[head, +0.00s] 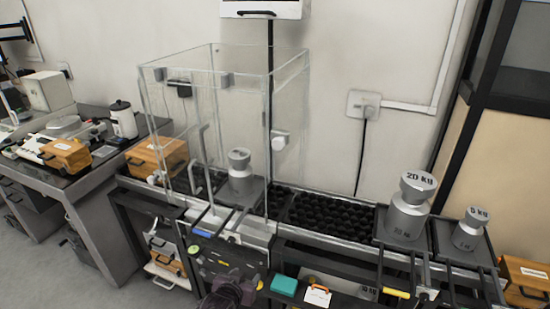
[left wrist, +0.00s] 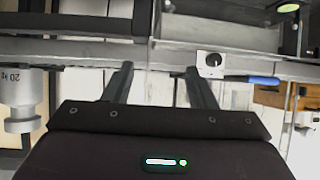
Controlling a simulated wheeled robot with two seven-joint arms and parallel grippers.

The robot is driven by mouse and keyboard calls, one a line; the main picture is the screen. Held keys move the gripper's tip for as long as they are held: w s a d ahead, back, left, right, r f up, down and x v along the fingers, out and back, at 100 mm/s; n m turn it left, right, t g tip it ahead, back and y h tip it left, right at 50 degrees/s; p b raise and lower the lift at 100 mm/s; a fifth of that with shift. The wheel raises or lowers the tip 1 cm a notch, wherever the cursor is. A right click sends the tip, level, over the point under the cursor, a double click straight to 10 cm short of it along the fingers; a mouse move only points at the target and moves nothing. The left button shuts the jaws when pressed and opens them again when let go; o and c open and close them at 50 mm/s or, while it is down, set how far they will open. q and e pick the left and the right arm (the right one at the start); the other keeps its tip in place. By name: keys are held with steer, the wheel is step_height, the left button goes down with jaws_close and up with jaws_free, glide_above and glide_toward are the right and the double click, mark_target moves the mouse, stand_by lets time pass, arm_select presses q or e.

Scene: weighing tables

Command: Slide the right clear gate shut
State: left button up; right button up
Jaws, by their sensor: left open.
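The clear enclosure (head: 225,85) stands on the left part of the weighing bench, with a grey weight (head: 240,175) inside. Its right clear side (head: 290,95) faces the black rollers; a white knob (head: 280,140) shows there. How far the right gate stands open I cannot tell through the clear panels. My left gripper (head: 233,288) is low in front of the bench, below the enclosure's front edge. In the left wrist view, its two fingers (left wrist: 157,80) are apart with nothing between them. The gate does not show clearly in that view. My right gripper is out of view.
Black rollers (head: 325,212) run right of the enclosure to a large 20 kg weight (head: 408,205) and a smaller 5 kg weight (head: 470,228). A blue handle (head: 202,233) is at the bench front; it also shows in the left wrist view (left wrist: 250,79). A teal block (head: 284,285) lies lower.

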arm_select(q)
steer(key=w+d+r+t+h+p, duration=0.1)
steer(key=w+d+r+t, duration=0.1)
steer(key=r, duration=0.8)
steer(key=w+d+r+t, duration=0.1)
steer(key=w+r, duration=0.2)
steer(key=r, duration=0.7)
steer(key=m+t+h+p, duration=0.1)
steer(key=t+h, duration=0.1)
steer(key=t, duration=0.1)
glide_toward(277, 145)
steer(key=w, duration=0.1)
steer(key=p+x, duration=0.2)
steer(key=x, duration=0.5)
steer(key=shift+w+d+r, duration=0.1)
steer(key=shift+w+d, duration=0.1)
jaws_close()
